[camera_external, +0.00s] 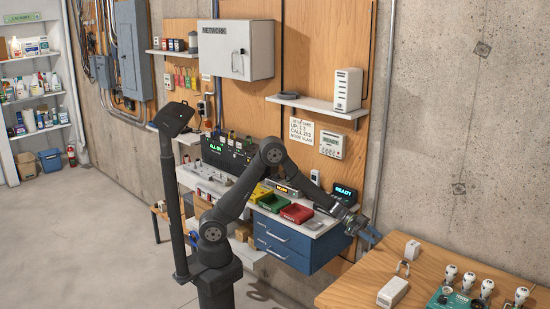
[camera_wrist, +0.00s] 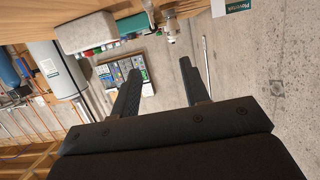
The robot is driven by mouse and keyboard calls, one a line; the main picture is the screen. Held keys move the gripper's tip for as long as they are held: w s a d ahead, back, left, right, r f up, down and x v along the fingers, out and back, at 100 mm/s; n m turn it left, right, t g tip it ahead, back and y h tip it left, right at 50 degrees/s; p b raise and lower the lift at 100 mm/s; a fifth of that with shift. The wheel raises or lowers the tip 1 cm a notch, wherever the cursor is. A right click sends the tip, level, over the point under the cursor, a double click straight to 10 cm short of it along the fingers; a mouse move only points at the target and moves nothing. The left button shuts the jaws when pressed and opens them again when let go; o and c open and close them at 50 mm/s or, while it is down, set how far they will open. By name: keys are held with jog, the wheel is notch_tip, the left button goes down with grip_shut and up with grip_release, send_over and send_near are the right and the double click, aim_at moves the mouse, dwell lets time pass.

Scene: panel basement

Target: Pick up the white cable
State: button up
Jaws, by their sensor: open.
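A thin white looped piece (camera_external: 403,268), which looks like the white cable, is on the wooden table (camera_external: 350,285) at the lower right of the external view. It lies between a small white block (camera_external: 412,249) and a larger white block (camera_external: 393,292). My gripper (camera_external: 373,236) is beyond the table's back left edge, left of and apart from the cable. In the wrist view my gripper (camera_wrist: 161,69) has its fingers spread with nothing between them. I cannot make out the cable in the wrist view.
A green device (camera_external: 452,299) and several white-topped knobs (camera_external: 487,288) stand on the table's right side. A blue drawer unit (camera_external: 290,243) and red bin (camera_external: 297,213) are near my arm. A white tank (camera_wrist: 58,68) shows in the wrist view. The table's left part is bare.

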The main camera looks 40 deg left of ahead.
send_near(403, 261)
jog(key=x, duration=0.3)
jog(key=w+x, duration=0.1)
jog(key=x, duration=0.1)
jog(key=shift+d+f, duration=0.1)
jog(key=shift+d, duration=0.1)
jog(key=shift+s+x, duration=0.25)
jog(key=shift+x, duration=1.1)
jog(key=shift+s+x, duration=0.2)
jog(key=shift+x, duration=1.15)
jog(key=shift+c, duration=0.2)
grip_shut()
